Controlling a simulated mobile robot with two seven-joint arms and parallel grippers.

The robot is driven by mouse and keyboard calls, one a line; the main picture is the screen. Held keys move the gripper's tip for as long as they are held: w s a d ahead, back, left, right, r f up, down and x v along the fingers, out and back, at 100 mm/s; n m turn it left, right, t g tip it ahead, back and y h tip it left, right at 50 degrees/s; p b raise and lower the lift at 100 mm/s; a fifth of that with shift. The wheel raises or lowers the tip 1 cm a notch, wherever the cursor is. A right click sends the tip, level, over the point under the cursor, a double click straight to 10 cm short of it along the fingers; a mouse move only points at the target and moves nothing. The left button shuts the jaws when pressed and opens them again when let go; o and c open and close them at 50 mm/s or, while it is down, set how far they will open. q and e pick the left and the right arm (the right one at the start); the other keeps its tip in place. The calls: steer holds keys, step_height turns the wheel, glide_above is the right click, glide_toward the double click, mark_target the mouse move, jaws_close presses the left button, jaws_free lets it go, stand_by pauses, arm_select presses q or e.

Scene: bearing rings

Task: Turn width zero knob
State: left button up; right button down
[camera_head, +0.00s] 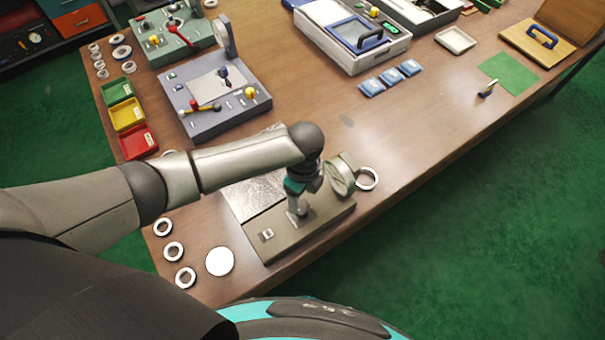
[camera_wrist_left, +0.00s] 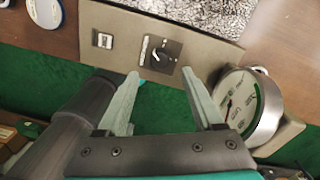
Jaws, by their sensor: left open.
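The width zero knob is most likely the small black square knob with a white pointer (camera_wrist_left: 160,54) on the front face of a grey-brown measuring fixture (camera_wrist_left: 112,22) in the left wrist view. In the head view the fixture (camera_head: 318,228) stands at the table's near edge, and my left gripper covers the knob there. My left gripper (camera_head: 298,207) points down over the fixture. In the left wrist view its two fingers (camera_wrist_left: 163,88) are apart and empty, with the knob just beyond and between their tips. My right gripper is not in view.
A round dial gauge (camera_head: 343,175) stands on the fixture close to my gripper; it also shows in the left wrist view (camera_wrist_left: 245,108). A small rocker switch (camera_head: 266,234) is on the fixture. Several rings (camera_head: 174,251) and a white disc (camera_head: 220,261) lie at left.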

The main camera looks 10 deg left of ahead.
mark_target(303, 209)
arm_select(q)
step_height(303, 209, up, 9)
steer(key=shift+w+p, duration=0.15)
steer(key=shift+p, duration=0.15)
steer(key=shift+d+f, duration=0.1)
steer(key=shift+f, duration=0.05)
stand_by(0.4)
